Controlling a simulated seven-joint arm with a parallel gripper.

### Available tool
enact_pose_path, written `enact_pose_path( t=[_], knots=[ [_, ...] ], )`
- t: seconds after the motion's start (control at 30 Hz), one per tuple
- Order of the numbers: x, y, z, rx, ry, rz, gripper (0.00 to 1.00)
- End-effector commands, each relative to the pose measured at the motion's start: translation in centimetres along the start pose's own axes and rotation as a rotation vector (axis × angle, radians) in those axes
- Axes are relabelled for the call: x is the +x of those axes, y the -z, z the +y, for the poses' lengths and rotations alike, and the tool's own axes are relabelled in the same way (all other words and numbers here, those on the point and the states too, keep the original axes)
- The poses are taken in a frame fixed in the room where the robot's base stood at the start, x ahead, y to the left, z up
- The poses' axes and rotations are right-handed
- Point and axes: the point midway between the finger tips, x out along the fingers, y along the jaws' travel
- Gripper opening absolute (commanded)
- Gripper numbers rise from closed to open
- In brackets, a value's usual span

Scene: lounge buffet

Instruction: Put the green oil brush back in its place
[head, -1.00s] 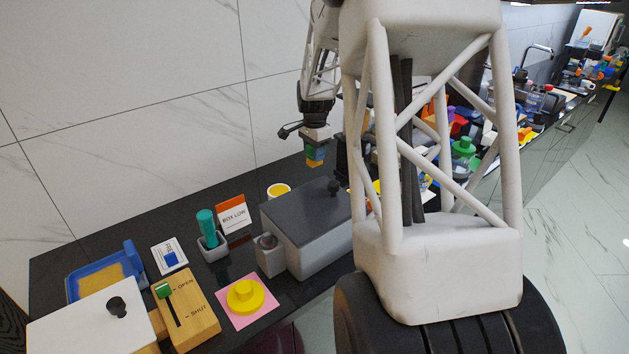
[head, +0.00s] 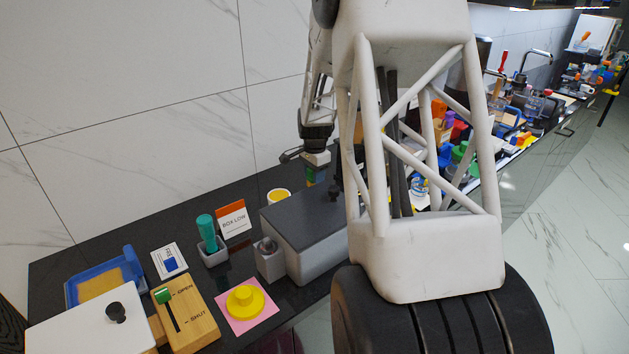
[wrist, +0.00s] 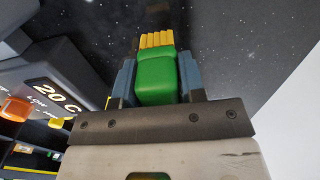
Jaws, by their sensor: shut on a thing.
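My gripper (wrist: 155,85) is shut on the green oil brush (wrist: 155,80), a green block with yellow bristles pointing away from the wrist. In the head view my gripper (head: 315,176) hangs behind the grey box with a dark lid. The brush's lower part is hidden there by that box. I cannot tell whether the bristles touch the counter. The brush's place is not clearly identifiable in these frames.
A grey box (head: 302,262) with a black-knobbed lid stands in front of my gripper. A round yellow-topped container (head: 279,194) is left of it. A teal-handled item (head: 207,232) stands in a grey cup beside a BOX LOW card (head: 233,218). Bare dark counter lies behind.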

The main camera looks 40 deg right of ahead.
Motion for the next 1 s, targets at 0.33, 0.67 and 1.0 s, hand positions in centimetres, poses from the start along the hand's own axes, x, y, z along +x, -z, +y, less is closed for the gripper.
enact_pose_path(
  t=[0.33,0.67,1.0],
  knots=[
    [2.3,0.0,0.0,0.000,0.000,0.000,0.00],
    [2.5,0.0,0.0,0.000,-0.001,0.000,0.00],
    [2.5,0.0,0.0,0.000,-0.001,0.000,0.63]
  ],
)
